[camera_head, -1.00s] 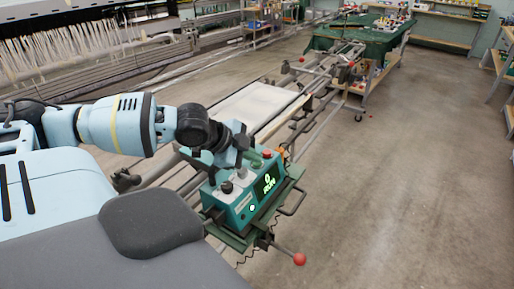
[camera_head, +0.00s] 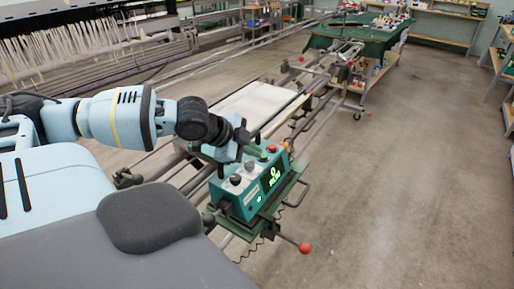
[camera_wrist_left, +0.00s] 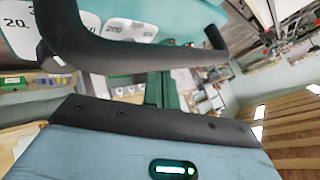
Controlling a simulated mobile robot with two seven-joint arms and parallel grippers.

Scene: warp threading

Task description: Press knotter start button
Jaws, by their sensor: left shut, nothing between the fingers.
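The knotter's teal control box (camera_head: 247,191) stands on its green carriage in the middle of the head view. Its front has a dark display (camera_head: 272,177) with green lit characters and a small lit green spot. Dark round knobs (camera_head: 235,180) and a red button (camera_head: 272,148) are on top. My left gripper (camera_head: 257,153) is shut with nothing in it, low over the box's far top part beside the red button. I cannot tell whether it touches a button. In the left wrist view, a teal surface with white label plates (camera_wrist_left: 130,30) fills the top, behind a dark curved bar. My right gripper is out of view.
Rails and a pale panel (camera_head: 255,103) lie behind. A green-covered table (camera_head: 360,38) is far back. The floor at right is clear.

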